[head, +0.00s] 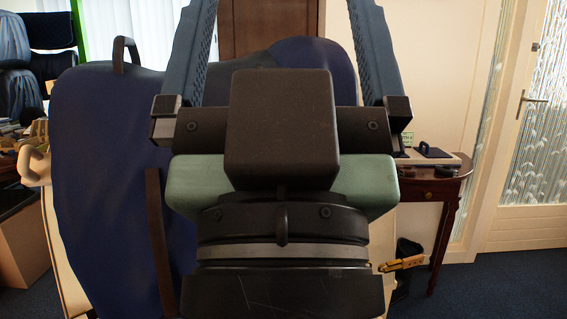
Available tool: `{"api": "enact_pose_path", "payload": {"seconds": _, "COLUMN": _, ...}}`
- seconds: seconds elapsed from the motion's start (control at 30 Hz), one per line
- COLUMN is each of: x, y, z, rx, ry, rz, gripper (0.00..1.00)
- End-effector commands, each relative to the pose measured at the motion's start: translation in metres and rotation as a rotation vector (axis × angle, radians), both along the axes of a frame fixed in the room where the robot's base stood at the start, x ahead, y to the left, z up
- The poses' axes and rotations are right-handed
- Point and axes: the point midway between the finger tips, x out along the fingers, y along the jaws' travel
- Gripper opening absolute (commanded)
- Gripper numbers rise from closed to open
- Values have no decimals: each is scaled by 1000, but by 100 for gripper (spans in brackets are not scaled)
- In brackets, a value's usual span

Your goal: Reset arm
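My gripper (284,20) fills the middle of the head view, with its fingers pointing up. The two blue ridged fingers are wide apart with nothing seen between them. Their tips reach the top edge or pass beyond it. A large dark blue padded form (105,170), perhaps the saddle or its cover, stands behind my gripper on the left. A brown strap (159,240) hangs down it and a dark loop (125,52) rises from its top. My gripper and wrist hide much of it. I cannot tell whether they touch it.
A dark wooden side table (437,190) at the right holds a pale tray-like object (430,158) and small dark items. A glazed door (528,130) is at the far right. A blue chair (50,32) and clutter are at the left. Blue carpet shows at lower right.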

Motion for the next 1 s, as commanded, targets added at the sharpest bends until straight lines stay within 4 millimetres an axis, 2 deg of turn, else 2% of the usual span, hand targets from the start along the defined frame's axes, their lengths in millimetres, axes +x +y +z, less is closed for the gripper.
{"api": "enact_pose_path", "payload": {"seconds": 0.03, "x": 0, "y": 0, "z": 31, "rx": 1, "ry": 0, "rz": -1, "gripper": 100}}
{"api": "enact_pose_path", "payload": {"seconds": 0.7, "x": 1, "y": 0, "z": 240, "rx": 1, "ry": 2, "rz": 0, "gripper": 100}}
{"api": "enact_pose_path", "payload": {"seconds": 0.83, "x": 1, "y": 0, "z": 268, "rx": 1, "ry": 2, "rz": 1, "gripper": 100}}
{"api": "enact_pose_path", "payload": {"seconds": 1.0, "x": 1, "y": 0, "z": 286, "rx": 1, "ry": 2, "rz": 1, "gripper": 100}}
